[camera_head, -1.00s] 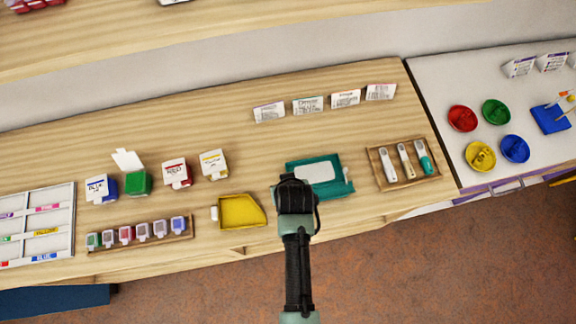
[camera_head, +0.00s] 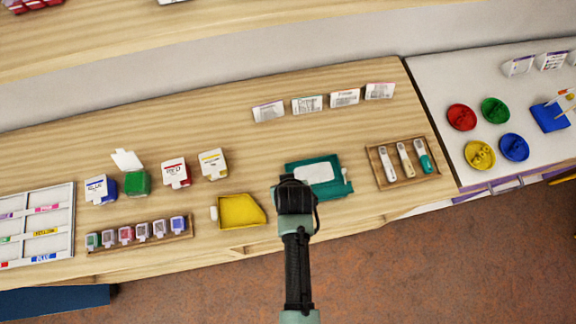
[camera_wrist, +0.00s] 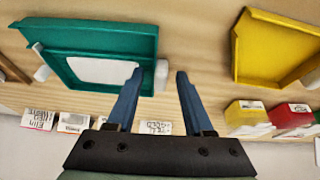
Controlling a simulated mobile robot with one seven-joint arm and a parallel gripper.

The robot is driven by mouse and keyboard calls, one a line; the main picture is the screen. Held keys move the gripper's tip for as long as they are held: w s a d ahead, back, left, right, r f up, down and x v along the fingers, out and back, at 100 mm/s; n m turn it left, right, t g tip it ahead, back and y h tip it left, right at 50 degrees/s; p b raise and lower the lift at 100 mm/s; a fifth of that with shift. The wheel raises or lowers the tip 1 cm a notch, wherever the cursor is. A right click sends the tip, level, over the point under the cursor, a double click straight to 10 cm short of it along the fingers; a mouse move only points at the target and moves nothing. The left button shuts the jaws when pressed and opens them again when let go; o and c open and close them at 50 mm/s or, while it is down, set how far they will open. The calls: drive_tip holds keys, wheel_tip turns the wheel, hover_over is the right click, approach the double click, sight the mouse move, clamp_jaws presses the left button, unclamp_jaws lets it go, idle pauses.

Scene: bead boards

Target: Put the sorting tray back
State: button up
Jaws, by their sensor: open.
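Two trays lie on the wooden table, and I cannot tell which one is the sorting tray. One is a teal tray (camera_head: 332,190) with a white panel inside; it also shows at the upper left of the wrist view (camera_wrist: 146,43). The other is a yellow tray (camera_head: 242,211) with a slanted corner, left of my gripper; it shows at the upper right of the wrist view (camera_wrist: 252,68). My gripper (camera_wrist: 160,74) is open and empty. Its left finger overlaps the teal tray's edge in the wrist view; contact cannot be told. In the head view my wrist hides part of the teal tray.
A wooden holder with several pen-like tools (camera_head: 385,182) stands right of the teal tray. A rack of small bottles (camera_head: 190,229) and small labelled boxes (camera_head: 213,164) are at left. Label cards (camera_head: 308,104) stand behind. The wood between cards and boxes is clear.

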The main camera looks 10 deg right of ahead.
drive_tip(key=v, duration=1.2)
drive_tip(key=w+r+t, duration=0.7)
drive_tip(key=w+r, duration=0.7)
drive_tip(key=r, duration=0.5)
drive_tip(key=w+r+t, duration=0.4)
drive_tip(key=r+t, duration=0.1)
drive_tip(key=r, duration=1.2)
drive_tip(key=s+a+r+t, duration=0.1)
drive_tip(key=s+r+t, duration=0.2)
drive_tip(key=r, duration=0.7)
drive_tip(key=s+a+r+t, duration=0.1)
drive_tip(key=s+r+t, duration=0.3)
drive_tip(key=r, duration=0.7)
drive_tip(key=s+a+r+t, duration=0.2)
drive_tip(key=s+r+t, duration=0.1)
drive_tip(key=r, duration=0.7)
drive_tip(key=shift+s+r+t, duration=0.3)
drive_tip(key=shift+s+t, duration=0.1)
drive_tip(key=shift+s, duration=0.4)
